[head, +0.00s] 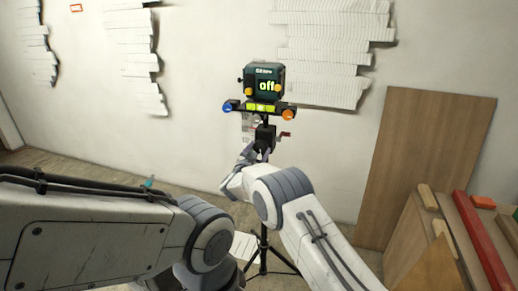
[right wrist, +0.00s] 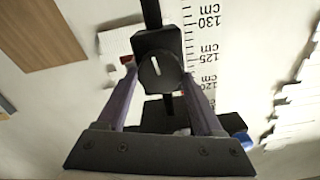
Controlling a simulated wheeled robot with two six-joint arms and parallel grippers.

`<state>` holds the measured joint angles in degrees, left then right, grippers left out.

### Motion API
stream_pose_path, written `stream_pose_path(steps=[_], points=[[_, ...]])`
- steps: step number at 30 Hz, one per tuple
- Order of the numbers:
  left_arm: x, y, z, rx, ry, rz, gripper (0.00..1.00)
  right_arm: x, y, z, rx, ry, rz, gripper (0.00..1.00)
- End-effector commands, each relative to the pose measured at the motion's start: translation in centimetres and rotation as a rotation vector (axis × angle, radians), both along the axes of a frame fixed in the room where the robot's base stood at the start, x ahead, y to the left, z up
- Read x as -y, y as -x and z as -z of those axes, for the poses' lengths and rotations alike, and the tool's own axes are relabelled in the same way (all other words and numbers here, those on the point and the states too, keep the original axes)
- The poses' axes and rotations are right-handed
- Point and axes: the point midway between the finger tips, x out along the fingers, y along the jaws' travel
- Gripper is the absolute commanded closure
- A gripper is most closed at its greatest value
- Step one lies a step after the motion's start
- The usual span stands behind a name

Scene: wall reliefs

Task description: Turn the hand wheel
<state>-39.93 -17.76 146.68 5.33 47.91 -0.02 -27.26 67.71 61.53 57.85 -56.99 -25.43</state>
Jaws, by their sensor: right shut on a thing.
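The hand wheel (right wrist: 160,71) is a round black knob with a white mark on a black block, seen in the right wrist view. My right gripper (right wrist: 161,74) is shut on it, with one purple finger on each side. In the head view the black block (head: 265,134) sits on a tripod post, under a dark green box (head: 264,82) whose display reads "off". My right gripper (head: 262,153) is just below the block there, mostly hidden by its own wrist. The wheel's face cannot be made out in the head view. My left gripper is not in view.
A bar with a blue knob (head: 229,106) and an orange knob (head: 288,115) crosses below the box. A centimetre scale (right wrist: 203,45) is on the wall behind. A brown board (head: 425,150) leans at right, near a wooden box with a red bar (head: 482,240).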

Motion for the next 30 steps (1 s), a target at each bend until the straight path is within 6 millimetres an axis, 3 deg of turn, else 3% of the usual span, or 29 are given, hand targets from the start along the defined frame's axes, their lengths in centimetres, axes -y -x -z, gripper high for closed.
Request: stream_pose_path(steps=[23, 24, 25, 26, 30], points=[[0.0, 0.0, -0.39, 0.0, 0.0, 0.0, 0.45, 0.05, 0.09, 0.47, -0.038, 0.094, 0.002, 0.87], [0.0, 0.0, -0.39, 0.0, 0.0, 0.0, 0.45, 0.05, 0.09, 0.48, -0.038, 0.093, 0.002, 0.16], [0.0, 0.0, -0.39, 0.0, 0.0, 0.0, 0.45, 0.05, 0.08, 0.46, -0.037, 0.093, 0.002, 0.05], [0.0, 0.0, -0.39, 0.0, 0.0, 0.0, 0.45, 0.05, 0.08, 0.42, -0.037, 0.093, 0.001, 0.02], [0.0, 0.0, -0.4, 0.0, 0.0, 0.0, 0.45, 0.03, 0.04, 0.27, -0.034, 0.092, 0.001, 0.02]])
